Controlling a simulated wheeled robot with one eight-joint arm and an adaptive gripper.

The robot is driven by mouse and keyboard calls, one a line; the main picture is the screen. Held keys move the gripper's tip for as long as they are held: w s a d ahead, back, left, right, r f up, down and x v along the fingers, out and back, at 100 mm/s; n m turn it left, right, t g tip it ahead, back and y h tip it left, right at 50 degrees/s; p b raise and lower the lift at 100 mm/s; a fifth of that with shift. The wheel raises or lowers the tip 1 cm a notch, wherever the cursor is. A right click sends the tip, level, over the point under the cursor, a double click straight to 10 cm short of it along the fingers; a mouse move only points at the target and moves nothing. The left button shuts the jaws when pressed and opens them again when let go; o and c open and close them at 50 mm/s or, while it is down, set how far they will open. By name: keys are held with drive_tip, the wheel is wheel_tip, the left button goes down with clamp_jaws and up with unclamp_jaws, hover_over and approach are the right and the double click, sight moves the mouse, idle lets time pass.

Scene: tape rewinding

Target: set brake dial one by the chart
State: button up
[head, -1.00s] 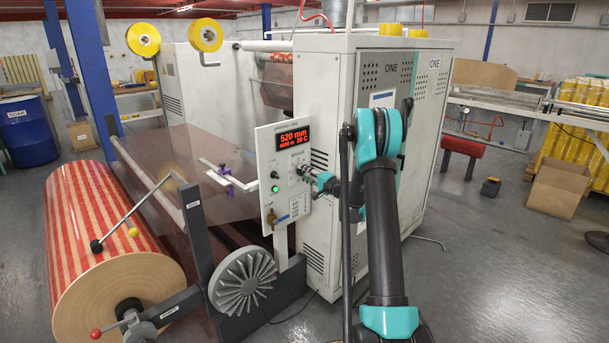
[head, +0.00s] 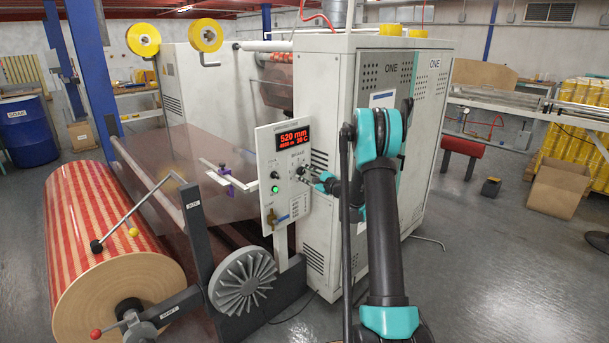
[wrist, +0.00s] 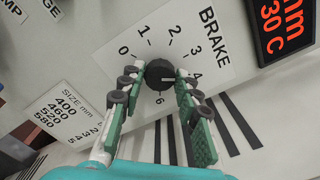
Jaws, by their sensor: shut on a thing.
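The black brake dial (wrist: 160,73) sits on a white scale plate marked BRAKE in the wrist view. A white line on its face points to the right, towards the 4. My gripper (wrist: 159,82) has its two teal fingers closed on either side of the dial. The size chart (wrist: 66,113) at lower left lists 400, 520 and 580 mm beside slanted figures, partly hidden. The red display (head: 293,139) on the control panel (head: 266,160) reads 520 mm in the head view; the wrist view shows 30 C on it. At the panel, my gripper (head: 316,177) covers part of the dial.
A green lit button (head: 275,189) and a brass-coloured key or valve (head: 271,218) are lower on the panel. A white cabinet marked ONE (head: 330,110) stands close behind. A red-striped roll (head: 100,220) lies at left.

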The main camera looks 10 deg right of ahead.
drive_tip(key=shift+m, duration=0.7)
drive_tip(key=o, duration=1.2)
drive_tip(key=shift+c, duration=0.2)
drive_tip(key=v, duration=1.2)
drive_tip(key=shift+s, duration=0.1)
